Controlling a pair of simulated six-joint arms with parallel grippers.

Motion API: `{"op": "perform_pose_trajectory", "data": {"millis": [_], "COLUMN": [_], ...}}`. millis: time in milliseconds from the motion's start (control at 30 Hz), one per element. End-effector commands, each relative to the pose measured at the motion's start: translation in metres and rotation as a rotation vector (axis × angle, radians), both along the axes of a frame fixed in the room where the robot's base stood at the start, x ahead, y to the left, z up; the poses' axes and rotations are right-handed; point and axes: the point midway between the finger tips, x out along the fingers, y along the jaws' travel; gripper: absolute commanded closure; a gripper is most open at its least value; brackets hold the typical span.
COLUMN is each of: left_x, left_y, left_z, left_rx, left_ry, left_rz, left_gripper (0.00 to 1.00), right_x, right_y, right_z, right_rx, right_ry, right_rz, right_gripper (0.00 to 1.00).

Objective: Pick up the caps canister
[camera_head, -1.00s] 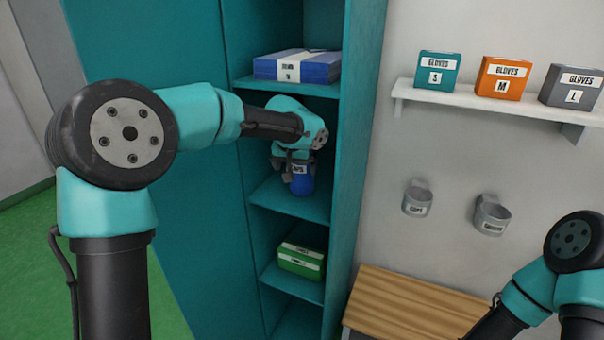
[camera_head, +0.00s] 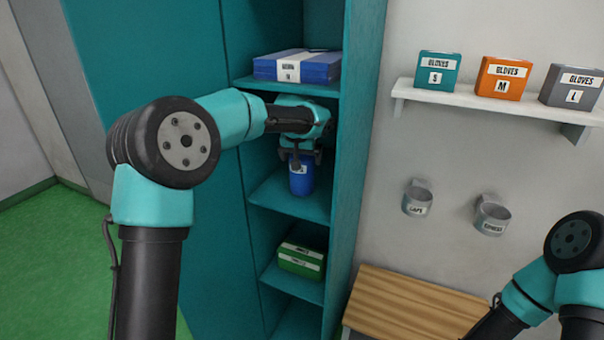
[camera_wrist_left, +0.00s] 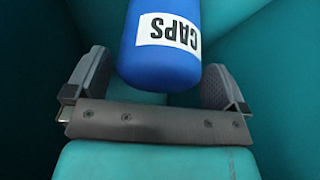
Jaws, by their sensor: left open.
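The blue caps canister (camera_head: 301,180) stands upright on a shelf inside the teal cabinet, with a white label. In the left wrist view the canister (camera_wrist_left: 160,65) shows its CAPS label upside down, between and beyond the fingers. My left gripper (camera_head: 299,156) is at the canister's upper part, in front of it. In the left wrist view the left gripper (camera_wrist_left: 157,88) is open, with a finger on either side and gaps between the fingers and the canister. My right gripper is out of view; only part of that arm shows at the lower right.
A blue-and-white package (camera_head: 297,66) lies on the shelf above, and a green box (camera_head: 301,258) on the shelf below. The cabinet's right wall (camera_head: 355,150) is close to my left gripper. Two wall cups, gloves boxes and a wooden bench (camera_head: 410,305) are to the right.

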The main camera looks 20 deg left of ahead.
Motion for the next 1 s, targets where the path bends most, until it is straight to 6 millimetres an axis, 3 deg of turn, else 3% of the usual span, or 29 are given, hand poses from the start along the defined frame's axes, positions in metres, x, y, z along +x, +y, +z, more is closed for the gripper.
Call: {"op": "perform_pose_trajectory", "data": {"millis": [33,200,700,1000], "left_x": [0.002,0.008,0.008,0.008], "left_y": [0.000,0.000,0.000,0.000], "left_z": [-0.011,-0.024,-0.025,-0.025], "left_rx": [0.001,0.001,0.001,0.000], "left_ry": [0.006,0.003,0.003,0.003], "left_rz": [-0.001,-0.002,-0.002,-0.001], "left_gripper": [0.00,0.00,0.00,0.29], "right_x": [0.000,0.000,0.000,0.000], "right_y": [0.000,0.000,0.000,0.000], "right_z": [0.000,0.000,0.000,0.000], "right_rx": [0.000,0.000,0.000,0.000], "right_ry": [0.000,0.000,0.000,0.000], "right_rz": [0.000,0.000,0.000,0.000], "right_gripper": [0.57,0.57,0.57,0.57]}}
